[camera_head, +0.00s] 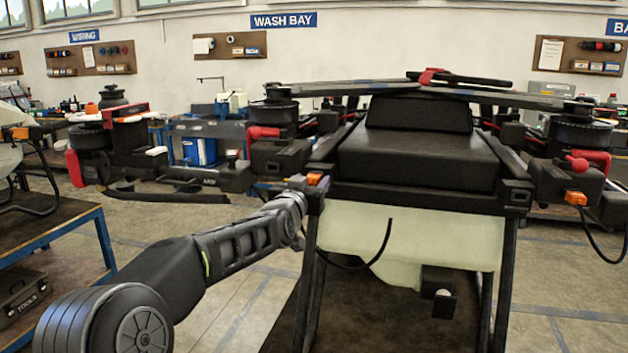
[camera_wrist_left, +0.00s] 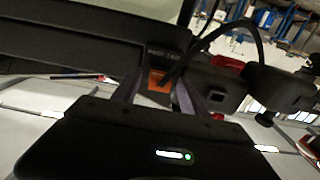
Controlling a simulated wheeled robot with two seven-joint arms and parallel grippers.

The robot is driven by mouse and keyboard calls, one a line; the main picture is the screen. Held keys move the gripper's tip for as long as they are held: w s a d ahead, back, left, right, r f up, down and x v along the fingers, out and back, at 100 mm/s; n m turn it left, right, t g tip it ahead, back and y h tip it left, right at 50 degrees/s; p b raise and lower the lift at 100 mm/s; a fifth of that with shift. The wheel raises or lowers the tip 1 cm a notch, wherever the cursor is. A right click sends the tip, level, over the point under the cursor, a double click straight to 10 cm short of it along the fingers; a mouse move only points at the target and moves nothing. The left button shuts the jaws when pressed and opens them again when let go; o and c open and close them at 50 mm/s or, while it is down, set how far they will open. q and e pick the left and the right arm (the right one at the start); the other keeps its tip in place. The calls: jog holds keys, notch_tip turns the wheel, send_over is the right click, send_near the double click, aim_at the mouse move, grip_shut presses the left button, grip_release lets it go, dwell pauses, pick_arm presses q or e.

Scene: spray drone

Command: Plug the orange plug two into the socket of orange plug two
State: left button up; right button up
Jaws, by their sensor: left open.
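A small orange plug (camera_head: 314,179) is at the drone's front left frame corner, by the end of my left arm. In the left wrist view the orange plug (camera_wrist_left: 158,82) lies between the two fingers of my left gripper (camera_wrist_left: 158,90), which are open around it. A black cable (camera_wrist_left: 248,28) arches up and right from beside the plug. A dark frame block with a small label (camera_wrist_left: 165,52) stands right behind the plug. Whether the plug is seated in a socket is hidden. In the head view my left gripper (camera_head: 308,186) is small and partly hidden. My right gripper is not in view.
The drone (camera_head: 420,160) fills the centre, with a pale tank (camera_head: 430,238) below and a hanging cable (camera_head: 384,240). Another orange plug (camera_head: 576,198) is on its right arm. A workbench with a blue frame (camera_head: 50,240) stands left. Floor between is free.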

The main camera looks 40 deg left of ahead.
pick_arm(q)
jog(key=shift+b, duration=0.35)
dwell(0.6)
grip_shut()
dwell(0.6)
dwell(0.6)
jog(key=shift+f, duration=0.1)
dwell(0.3)
jog(key=shift+b+v, duration=0.55)
jog(key=shift+v, duration=0.4)
jog(key=b+v, duration=0.1)
jog(key=v, duration=0.3)
dwell(0.5)
